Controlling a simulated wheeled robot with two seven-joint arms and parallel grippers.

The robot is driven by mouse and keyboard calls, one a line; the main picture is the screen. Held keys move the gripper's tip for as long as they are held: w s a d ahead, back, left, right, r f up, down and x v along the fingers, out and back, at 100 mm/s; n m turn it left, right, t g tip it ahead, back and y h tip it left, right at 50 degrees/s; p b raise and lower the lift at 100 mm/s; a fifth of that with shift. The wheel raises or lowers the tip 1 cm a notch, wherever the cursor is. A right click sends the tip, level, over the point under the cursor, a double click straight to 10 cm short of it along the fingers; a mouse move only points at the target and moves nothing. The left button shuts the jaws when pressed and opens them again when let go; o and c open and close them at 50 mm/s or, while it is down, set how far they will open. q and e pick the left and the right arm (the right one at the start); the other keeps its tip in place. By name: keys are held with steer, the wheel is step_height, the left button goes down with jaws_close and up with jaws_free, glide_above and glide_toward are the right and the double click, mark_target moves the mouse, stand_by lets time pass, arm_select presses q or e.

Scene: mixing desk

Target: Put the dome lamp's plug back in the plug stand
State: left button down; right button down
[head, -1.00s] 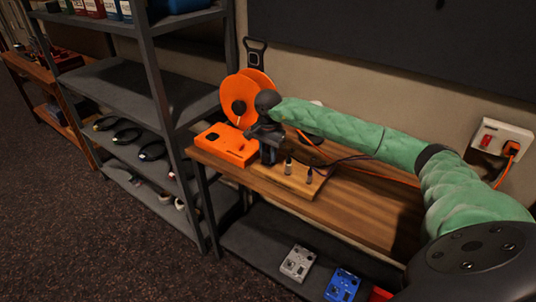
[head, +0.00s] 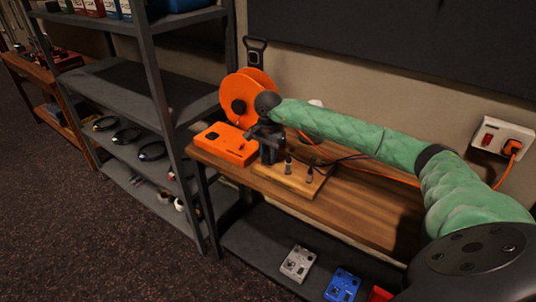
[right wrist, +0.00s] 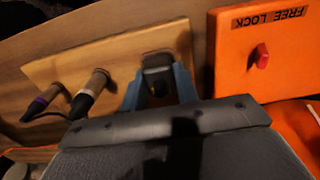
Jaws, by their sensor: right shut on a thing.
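The plug stand (head: 308,186) is a light wooden board on the bench, with two dark plugs upright on it. It also shows in the right wrist view (right wrist: 62,69), where the two plugs (right wrist: 97,82) have cables running left. My right gripper (head: 270,153) points down at the stand's left end, beside the orange box. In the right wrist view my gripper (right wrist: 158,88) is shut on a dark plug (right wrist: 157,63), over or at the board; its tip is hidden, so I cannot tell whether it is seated. The dome lamp is not clearly visible. My left gripper is not in view.
An orange box (head: 226,146) marked FREE LOCK in the wrist view stands close left of the stand. An orange cable reel (head: 240,92) is behind it. A wall socket (head: 496,139) holds an orange plug. The bench front (head: 345,212) is clear.

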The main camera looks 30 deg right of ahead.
steer(key=shift+f, duration=0.2)
steer(key=c, duration=1)
jaws_free()
steer(key=shift+r, duration=0.1)
steer(key=shift+o, duration=0.2)
step_height(320, 180, up, 7)
steer(key=shift+f+b, duration=0.15)
steer(key=shift+b, duration=1)
steer(key=shift+r, duration=0.55)
